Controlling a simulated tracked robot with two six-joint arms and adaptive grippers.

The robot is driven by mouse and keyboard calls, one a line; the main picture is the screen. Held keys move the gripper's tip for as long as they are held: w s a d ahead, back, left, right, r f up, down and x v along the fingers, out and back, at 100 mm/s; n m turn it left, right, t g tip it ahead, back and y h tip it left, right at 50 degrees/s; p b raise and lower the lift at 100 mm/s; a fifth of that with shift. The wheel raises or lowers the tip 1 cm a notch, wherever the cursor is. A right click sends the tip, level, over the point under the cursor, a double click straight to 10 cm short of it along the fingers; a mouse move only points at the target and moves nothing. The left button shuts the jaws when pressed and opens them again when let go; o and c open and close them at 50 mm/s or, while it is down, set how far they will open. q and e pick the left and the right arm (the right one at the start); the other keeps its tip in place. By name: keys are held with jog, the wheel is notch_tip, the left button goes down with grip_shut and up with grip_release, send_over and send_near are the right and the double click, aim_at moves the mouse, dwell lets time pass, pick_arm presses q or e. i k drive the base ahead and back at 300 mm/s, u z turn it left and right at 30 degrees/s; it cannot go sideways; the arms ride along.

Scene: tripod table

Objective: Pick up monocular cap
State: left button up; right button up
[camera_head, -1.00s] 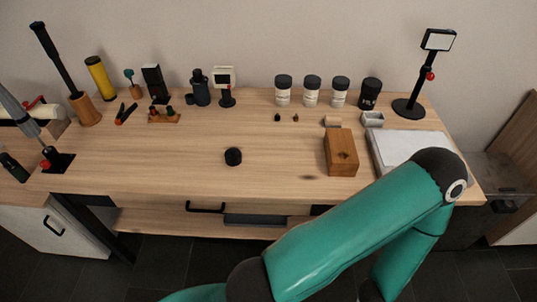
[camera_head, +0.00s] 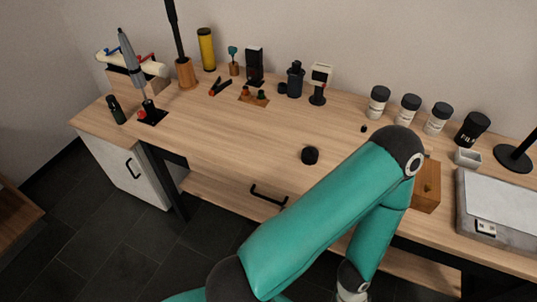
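A short round black piece (camera_head: 310,156) lies alone on the open middle of the wooden table. A small dark piece (camera_head: 282,88) sits at the left foot of an upright dark cylinder (camera_head: 295,78) that looks like a monocular, at the back of the table. I cannot tell for certain which of the two is the monocular cap. My teal arm rises from the bottom, bends over the table's front right part and goes down to a wrist at the bottom edge. No gripper shows, and nothing touches either black piece.
The wooden table (camera_head: 225,130) has a clear middle. Several dark-lidded jars, one of them a white jar (camera_head: 378,102), stand at the back right. A wooden box (camera_head: 427,190) is partly behind my arm, beside a grey-white slab (camera_head: 500,205). A pen-like tool (camera_head: 132,62) stands left.

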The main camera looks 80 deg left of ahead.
aim_at(310, 156)
jog(key=u, duration=0.2)
jog(key=i, duration=0.3)
jog(key=u, duration=2.45)
jog(key=k, duration=0.55)
jog(key=u, duration=0.4)
jog(key=i, duration=0.55)
jog(key=z, duration=0.2)
